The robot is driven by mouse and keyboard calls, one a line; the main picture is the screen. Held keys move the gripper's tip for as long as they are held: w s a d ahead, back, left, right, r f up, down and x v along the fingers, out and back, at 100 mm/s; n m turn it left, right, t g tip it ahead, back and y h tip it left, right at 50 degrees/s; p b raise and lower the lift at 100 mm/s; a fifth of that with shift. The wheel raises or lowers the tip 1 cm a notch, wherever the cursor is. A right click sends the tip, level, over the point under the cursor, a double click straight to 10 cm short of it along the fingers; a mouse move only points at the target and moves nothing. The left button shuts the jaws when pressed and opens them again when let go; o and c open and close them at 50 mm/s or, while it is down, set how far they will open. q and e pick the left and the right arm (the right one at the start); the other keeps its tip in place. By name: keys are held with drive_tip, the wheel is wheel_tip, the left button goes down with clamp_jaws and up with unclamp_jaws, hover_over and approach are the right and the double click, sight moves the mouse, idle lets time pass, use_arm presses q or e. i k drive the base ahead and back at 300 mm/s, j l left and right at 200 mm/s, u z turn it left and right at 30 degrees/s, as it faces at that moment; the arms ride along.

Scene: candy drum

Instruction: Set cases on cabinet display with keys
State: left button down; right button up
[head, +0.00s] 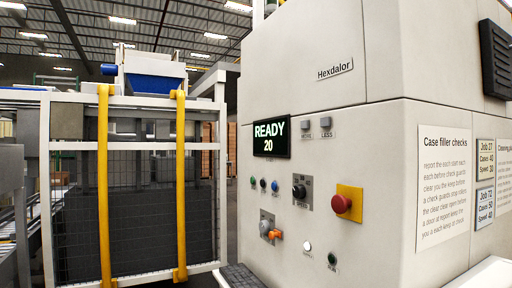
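The cabinet display (271,138) is a dark panel on the pale cabinet front, reading "READY" over "20" in light letters. Two small grey keys sit right of it: the left key (306,126) has a label that seems to read "MORE", the right key (326,123) one reading "LESS". Job plates on the right face are small: the upper plate (485,159) seems to read "Job 17, Cases 40", the lower plate (485,205) "Job 72, Cases 50"; their digits are hard to read. Neither of my grippers is in view.
Below the display are small coloured buttons, a black rotary knob (299,191), a red mushroom button (342,205) on a yellow plate, and an orange-handled switch (275,235). A checks notice (447,185) hangs right. A mesh guard with yellow bars (104,190) stands left.

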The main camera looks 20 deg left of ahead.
sight(305, 124)
drive_tip(key=j, duration=1.35)
drive_tip(key=k+z, duration=0.35)
drive_tip(key=z, duration=0.15)
